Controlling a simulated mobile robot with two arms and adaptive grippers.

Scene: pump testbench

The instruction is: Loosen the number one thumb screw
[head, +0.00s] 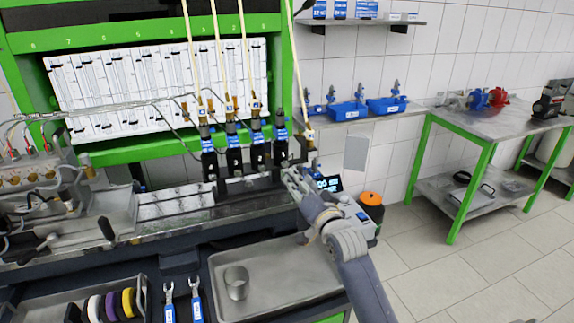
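My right gripper (291,180) is at the right end of the bench rail, just below and right of the rightmost black injector unit (281,137). Its fingers are small and pale here, and I cannot tell whether they are open or shut, or whether they touch anything. Several black units with blue tags stand in a row on the rail, including a second one (258,149). I cannot make out the number one thumb screw; it may be too small to see or hidden by my gripper. My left gripper is not in view.
A grey metal tray (315,280) with a metal cup (236,282) lies below the rail. A small display (328,184) and an orange-lidded black container (371,204) are close to my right arm. A green-framed table (490,135) stands right.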

